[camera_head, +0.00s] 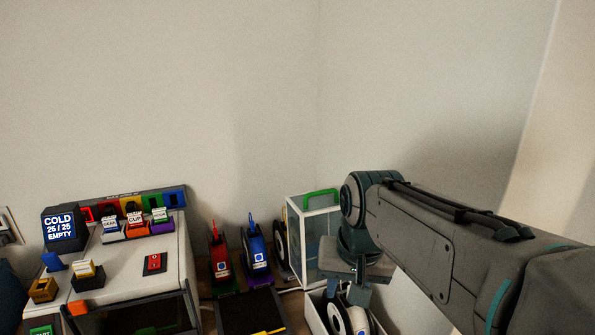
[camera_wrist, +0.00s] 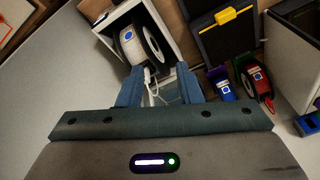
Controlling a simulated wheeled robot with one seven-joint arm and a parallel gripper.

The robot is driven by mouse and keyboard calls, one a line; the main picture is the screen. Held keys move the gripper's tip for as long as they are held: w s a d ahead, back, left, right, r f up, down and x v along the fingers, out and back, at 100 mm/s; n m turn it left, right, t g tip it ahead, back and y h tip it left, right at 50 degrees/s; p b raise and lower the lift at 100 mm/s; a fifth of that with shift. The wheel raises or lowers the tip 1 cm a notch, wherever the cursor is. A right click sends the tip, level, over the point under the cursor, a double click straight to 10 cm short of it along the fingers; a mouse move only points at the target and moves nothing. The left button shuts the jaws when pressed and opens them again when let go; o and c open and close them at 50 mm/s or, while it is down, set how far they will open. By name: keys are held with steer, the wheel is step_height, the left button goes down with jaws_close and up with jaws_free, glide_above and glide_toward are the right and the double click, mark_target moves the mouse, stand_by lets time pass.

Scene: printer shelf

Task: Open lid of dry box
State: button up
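A clear-sided box with a white frame (camera_head: 296,245) and a green handle (camera_head: 321,198) on top stands in the back corner; it looks like the dry box, and its top seems shut. My gripper (camera_head: 347,291) points down in front of its right side and hides part of it. In the wrist view my gripper (camera_wrist: 158,78) is open, its two blue-grey fingers apart. Thin pale edges show between and beyond the fingers; I cannot tell whether they belong to the box. No held object shows.
An open white bin with a spool (camera_wrist: 137,46) lies close to the gripper. A dark panel with a yellow catch (camera_head: 268,333), red (camera_head: 221,268) and blue spool holders (camera_head: 257,256) are to the left. A white machine (camera_head: 125,262) stands further left. The wall is close behind.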

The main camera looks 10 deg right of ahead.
steer(key=w+d+r+m+g+p, duration=0.2)
steer(key=w+r+m+p, duration=0.2)
steer(key=w+r+m, duration=1.4)
steer(key=w+f+n, duration=0.1)
steer(key=w+f, duration=0.1)
steer(key=f, duration=0.1)
steer(key=w+f+n+b, duration=0.1)
steer(key=w+f+n, duration=0.1)
steer(key=f, duration=0.2)
steer(key=w+f+n, duration=0.2)
steer(key=f, duration=0.2)
steer(key=shift+w, duration=0.1)
steer(key=shift+r, duration=0.1)
jaws_close()
